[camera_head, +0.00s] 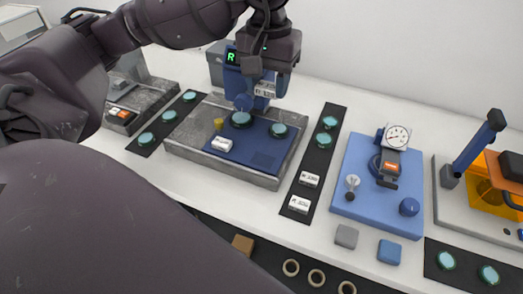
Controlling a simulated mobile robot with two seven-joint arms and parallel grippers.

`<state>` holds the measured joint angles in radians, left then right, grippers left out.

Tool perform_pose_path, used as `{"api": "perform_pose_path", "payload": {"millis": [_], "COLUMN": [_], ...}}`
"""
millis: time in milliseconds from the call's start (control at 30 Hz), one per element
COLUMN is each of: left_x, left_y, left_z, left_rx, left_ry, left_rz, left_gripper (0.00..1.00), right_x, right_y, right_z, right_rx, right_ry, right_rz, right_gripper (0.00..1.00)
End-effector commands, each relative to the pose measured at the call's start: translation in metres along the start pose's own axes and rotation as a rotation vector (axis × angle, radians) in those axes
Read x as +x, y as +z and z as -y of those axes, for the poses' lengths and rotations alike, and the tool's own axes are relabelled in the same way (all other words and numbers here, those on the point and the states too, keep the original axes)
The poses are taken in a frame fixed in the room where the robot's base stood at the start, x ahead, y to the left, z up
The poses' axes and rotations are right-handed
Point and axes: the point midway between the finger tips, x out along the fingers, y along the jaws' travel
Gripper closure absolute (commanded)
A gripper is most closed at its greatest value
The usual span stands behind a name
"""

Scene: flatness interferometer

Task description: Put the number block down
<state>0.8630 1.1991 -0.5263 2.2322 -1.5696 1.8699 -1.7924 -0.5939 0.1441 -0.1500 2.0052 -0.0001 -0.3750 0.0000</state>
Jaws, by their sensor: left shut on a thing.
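My left gripper (266,76) points down over the blue plate (262,150) of the grey granite-like base (180,147). It is shut on a white number block (265,89), held upright in front of the blue instrument column; the print on it is too small to read. Another white block (222,144) lies on the blue plate. Two more white blocks, one farther back (309,179) and one nearer (299,204), lie on the black strip (325,153) to the right. Whether the held block touches anything below cannot be told. My right gripper is not in view.
A blue plate with a dial gauge (397,137) stands to the right, and an orange device (490,178) at the far right. Teal discs sit on the black strips. A grey cube (346,236) and a blue cube (389,252) lie in front. My arm hides the lower left.

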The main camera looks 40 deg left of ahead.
Motion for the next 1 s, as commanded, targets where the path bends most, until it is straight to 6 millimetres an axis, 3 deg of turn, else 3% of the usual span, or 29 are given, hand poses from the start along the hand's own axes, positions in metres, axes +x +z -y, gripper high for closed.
{"api": "perform_pose_path", "payload": {"millis": [67, 167, 700, 833, 1000], "left_x": [-0.011, -0.007, 0.106, 0.128, 0.141], "left_y": [0.004, 0.006, 0.006, 0.006, 0.005], "left_z": [0.005, 0.007, 0.008, 0.007, 0.008], "left_rx": [-0.011, -0.015, -0.017, -0.016, -0.016], "left_ry": [-0.002, -0.006, -0.005, -0.004, -0.005], "left_rz": [-0.004, -0.001, 0.002, 0.001, -0.003], "left_gripper": [0.80, 0.80, 0.80, 0.80, 0.80], "right_x": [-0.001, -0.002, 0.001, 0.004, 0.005], "right_y": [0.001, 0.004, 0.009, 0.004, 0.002], "right_z": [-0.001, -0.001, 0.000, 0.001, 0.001], "right_rx": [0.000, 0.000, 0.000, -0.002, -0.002], "right_ry": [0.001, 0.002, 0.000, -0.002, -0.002], "right_rz": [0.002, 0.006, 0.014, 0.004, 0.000], "right_gripper": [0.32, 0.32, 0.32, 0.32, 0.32]}}
